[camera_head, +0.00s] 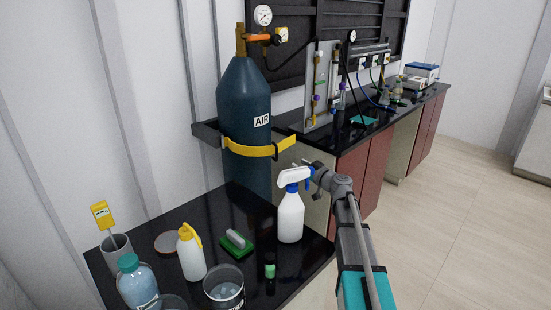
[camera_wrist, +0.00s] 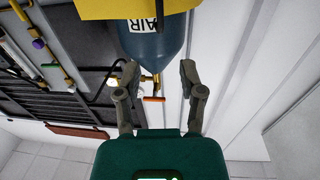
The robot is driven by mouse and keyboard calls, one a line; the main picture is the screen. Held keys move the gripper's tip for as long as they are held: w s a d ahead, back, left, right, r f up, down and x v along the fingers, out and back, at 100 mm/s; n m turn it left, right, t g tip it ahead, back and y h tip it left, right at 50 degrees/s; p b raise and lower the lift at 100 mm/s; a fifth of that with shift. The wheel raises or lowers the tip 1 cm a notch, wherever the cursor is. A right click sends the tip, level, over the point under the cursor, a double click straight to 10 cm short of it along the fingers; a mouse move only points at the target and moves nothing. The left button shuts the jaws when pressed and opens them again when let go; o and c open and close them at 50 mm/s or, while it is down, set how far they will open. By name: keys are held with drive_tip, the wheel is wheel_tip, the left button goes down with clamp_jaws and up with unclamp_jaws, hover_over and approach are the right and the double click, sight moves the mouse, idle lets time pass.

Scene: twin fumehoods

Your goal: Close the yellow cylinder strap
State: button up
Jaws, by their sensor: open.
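A dark blue gas cylinder (camera_head: 240,95) labelled AIR stands upright against the wall. The yellow strap (camera_head: 250,149) runs across its front from a dark bracket at the left. The strap's right end angles up and out past the cylinder's right side; I cannot tell whether it touches any catch. My gripper (camera_head: 305,165) is just right of and below that end, partly hidden by a spray bottle. In the wrist view, upside down, my gripper (camera_wrist: 158,78) is open and empty, with the cylinder (camera_wrist: 152,42) beyond and the strap (camera_wrist: 120,9) at the top edge.
A second bench (camera_head: 345,133) with apparatus stands behind. The floor at right is clear.

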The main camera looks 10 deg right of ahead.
sight(277, 152)
idle(0.4)
drive_tip(key=x, duration=1.3)
drive_tip(key=shift+w+a, duration=0.25)
drive_tip(key=shift+w, duration=0.05)
clamp_jaws()
